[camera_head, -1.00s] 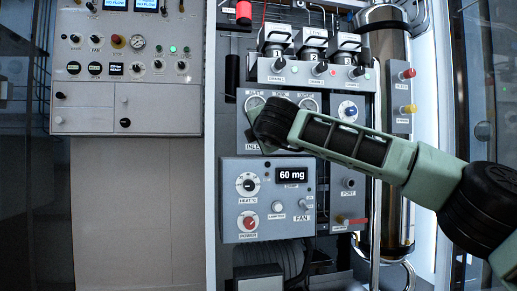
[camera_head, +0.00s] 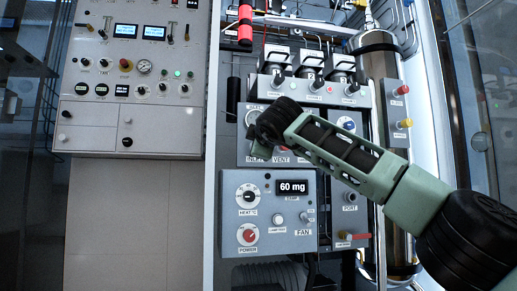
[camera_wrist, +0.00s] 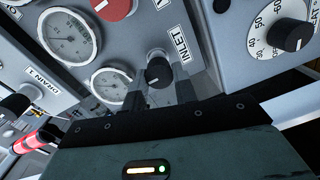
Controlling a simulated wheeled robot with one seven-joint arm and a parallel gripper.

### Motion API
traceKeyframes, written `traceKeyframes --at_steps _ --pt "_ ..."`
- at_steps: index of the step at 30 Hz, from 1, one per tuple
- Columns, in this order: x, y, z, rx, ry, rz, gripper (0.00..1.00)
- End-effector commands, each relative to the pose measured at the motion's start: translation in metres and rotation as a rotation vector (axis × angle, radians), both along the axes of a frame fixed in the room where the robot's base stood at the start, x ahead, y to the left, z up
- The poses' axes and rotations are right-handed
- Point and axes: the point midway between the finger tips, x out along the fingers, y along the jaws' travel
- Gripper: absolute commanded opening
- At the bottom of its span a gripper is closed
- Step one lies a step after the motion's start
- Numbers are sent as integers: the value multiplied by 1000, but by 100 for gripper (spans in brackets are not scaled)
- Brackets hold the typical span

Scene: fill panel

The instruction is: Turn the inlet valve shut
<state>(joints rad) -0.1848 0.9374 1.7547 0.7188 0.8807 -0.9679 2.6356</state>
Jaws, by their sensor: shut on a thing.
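The inlet valve is a small black knob (camera_wrist: 158,72) beside the INLET label (camera_wrist: 182,46) on a grey panel in the wrist view. My gripper (camera_wrist: 160,88) reaches it from below, with dark fingers on either side. The gripper is shut on the knob, whose pointer angle I cannot read clearly. In the head view my gripper (camera_head: 262,150) is at the left of the grey valve panel, above the INLET label. My wrist and arm hide the knob there.
Two round gauges (camera_wrist: 69,37) and a red knob (camera_wrist: 113,8) are close by. The heater box (camera_head: 269,212) reading 60 mg is just below my gripper. Three numbered black-topped units (camera_head: 308,62) stand above. A control panel (camera_head: 130,75) is at left.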

Motion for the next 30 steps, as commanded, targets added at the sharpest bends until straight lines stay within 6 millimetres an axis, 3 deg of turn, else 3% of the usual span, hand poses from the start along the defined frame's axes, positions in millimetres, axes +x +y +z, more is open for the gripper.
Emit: traceKeyframes --at_steps 14,15,17,30 --pt "0 0 1 18 4 1 5" --pt "0 0 1 18 4 1 31" --pt "0 0 1 17 3 1 47" --pt "-8 -3 1 15 2 0 49"
